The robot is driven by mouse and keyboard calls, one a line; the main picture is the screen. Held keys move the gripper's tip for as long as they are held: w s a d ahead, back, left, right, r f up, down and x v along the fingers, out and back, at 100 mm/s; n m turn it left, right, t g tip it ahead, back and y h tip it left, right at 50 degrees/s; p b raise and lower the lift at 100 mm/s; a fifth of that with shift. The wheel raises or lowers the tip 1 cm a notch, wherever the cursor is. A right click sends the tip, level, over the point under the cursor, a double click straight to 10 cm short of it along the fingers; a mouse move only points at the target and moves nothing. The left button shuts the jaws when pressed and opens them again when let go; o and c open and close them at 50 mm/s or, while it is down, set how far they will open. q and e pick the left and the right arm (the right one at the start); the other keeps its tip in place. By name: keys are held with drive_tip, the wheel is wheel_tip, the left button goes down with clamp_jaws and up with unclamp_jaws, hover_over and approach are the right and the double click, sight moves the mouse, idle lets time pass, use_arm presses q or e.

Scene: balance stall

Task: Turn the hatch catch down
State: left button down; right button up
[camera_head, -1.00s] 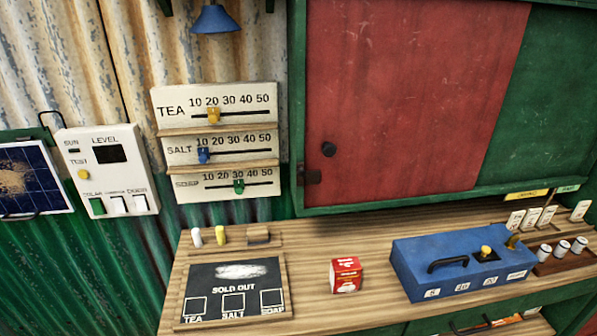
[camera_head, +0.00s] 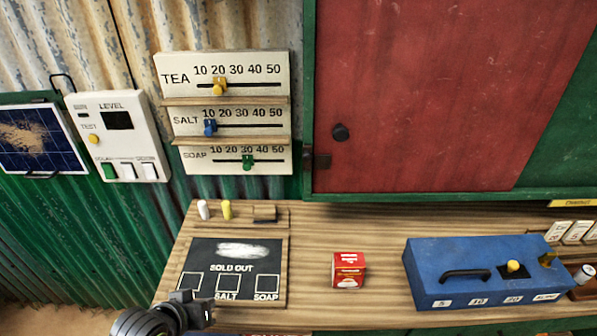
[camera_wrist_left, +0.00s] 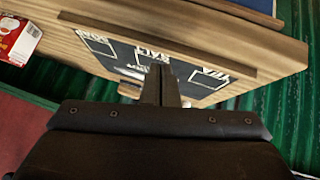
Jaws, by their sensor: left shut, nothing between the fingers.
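The red hatch panel (camera_head: 440,90) is closed in its green frame and has a round black knob (camera_head: 340,132). My left gripper (camera_head: 203,298) is low over the front of the sold-out board, well below and left of the catch. In the left wrist view its fingers (camera_wrist_left: 162,85) are shut with nothing between them. My right gripper is in neither current view.
The sold-out board (camera_head: 283,255) lies on the wooden counter. A red box (camera_head: 349,270) and a blue cash box (camera_head: 425,290) stand to its right. The price slider board (camera_head: 285,65) hangs left of the hatch. The counter below the catch is clear.

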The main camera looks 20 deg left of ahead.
sight(307, 161)
use_arm(q)
drive_tip(key=w+d+r+n+t+h, duration=0.1)
drive_tip(key=w+r+n+t+h, duration=0.2)
drive_tip(key=w+r, duration=0.3)
drive_tip(key=w+d+r+n+t+h, duration=0.2)
drive_tip(key=w+r+n+t+h, duration=0.2)
drive_tip(key=r, duration=1.3)
drive_tip(key=w+n+h, duration=0.1)
drive_tip(key=w, duration=0.2)
drive_tip(key=shift+h, duration=0.3)
use_arm(e)
drive_tip(key=shift+s+a+r, duration=0.1)
drive_tip(key=shift+s+a, duration=0.1)
use_arm(q)
drive_tip(key=shift+r, duration=0.1)
drive_tip(key=shift+w, duration=0.1)
drive_tip(key=s+d+p+x, duration=0.1)
drive_tip(key=d+p+x, duration=0.1)
drive_tip(key=x, duration=1)
drive_tip(key=shift+d, duration=0.35)
use_arm(e)
drive_tip(key=shift+a+r, duration=0.15)
drive_tip(key=shift+r, duration=0.75)
use_arm(q)
drive_tip(key=shift+w+r, duration=0.15)
use_arm(e)
drive_tip(key=shift+r, duration=0.1)
